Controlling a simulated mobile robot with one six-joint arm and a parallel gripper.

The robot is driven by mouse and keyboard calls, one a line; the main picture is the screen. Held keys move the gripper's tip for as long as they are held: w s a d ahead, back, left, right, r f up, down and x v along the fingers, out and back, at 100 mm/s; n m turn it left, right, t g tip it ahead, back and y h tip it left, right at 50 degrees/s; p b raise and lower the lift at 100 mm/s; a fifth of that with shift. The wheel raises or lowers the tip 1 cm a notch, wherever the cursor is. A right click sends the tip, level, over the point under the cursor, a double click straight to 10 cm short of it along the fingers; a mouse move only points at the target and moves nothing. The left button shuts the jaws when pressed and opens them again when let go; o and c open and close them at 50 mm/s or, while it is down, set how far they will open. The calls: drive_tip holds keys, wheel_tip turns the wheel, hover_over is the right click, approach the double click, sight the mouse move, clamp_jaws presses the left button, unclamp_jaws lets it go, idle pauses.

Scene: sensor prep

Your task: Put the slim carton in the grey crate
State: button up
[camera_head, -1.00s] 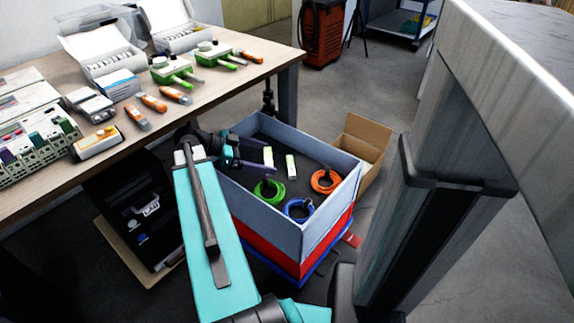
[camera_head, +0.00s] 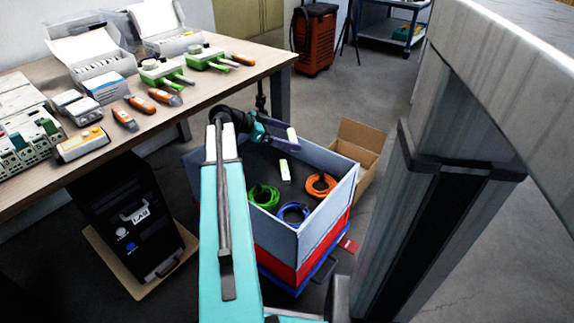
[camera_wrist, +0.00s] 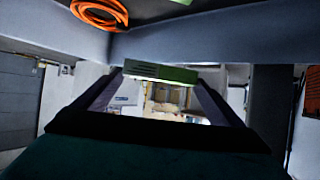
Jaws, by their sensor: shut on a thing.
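My gripper (camera_head: 290,141) is shut on a slim carton (camera_head: 292,133), white and green, held at its fingertips. In the wrist view the carton (camera_wrist: 160,72) spans between the two dark fingers. In the head view the gripper and carton appear over the far part of the grey crate (camera_head: 275,236), near its back rim; their exact height is hard to tell. The crate is open-topped with a dark floor. A similar white and green carton (camera_head: 285,170) is inside it.
The crate also holds green (camera_head: 264,196), blue (camera_head: 293,212) and orange (camera_head: 321,184) cable coils. It sits on a red crate (camera_head: 322,245). An open cardboard box (camera_head: 360,150) stands behind right. The workbench (camera_head: 215,95) with tools is at left; a grey post stands at right.

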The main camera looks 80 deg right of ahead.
drive_tip(key=b, duration=0.2)
hover_over(285, 164)
drive_tip(key=f, duration=0.7)
drive_tip(key=shift+s+f, duration=0.1)
drive_tip(key=shift+s, duration=0.3)
drive_tip(key=shift+f+b, duration=1.25)
drive_tip(key=shift+f, duration=1.15)
drive_tip(key=shift+f, duration=0.1)
drive_tip(key=o, duration=0.8)
drive_tip(key=shift+w+a+r+p, duration=0.15)
drive_tip(key=shift+w+r+p, duration=0.15)
drive_tip(key=shift+w+r, duration=0.15)
drive_tip(key=p+v, duration=0.4)
drive_tip(key=v, duration=0.7)
drive_tip(key=shift+f, duration=0.15)
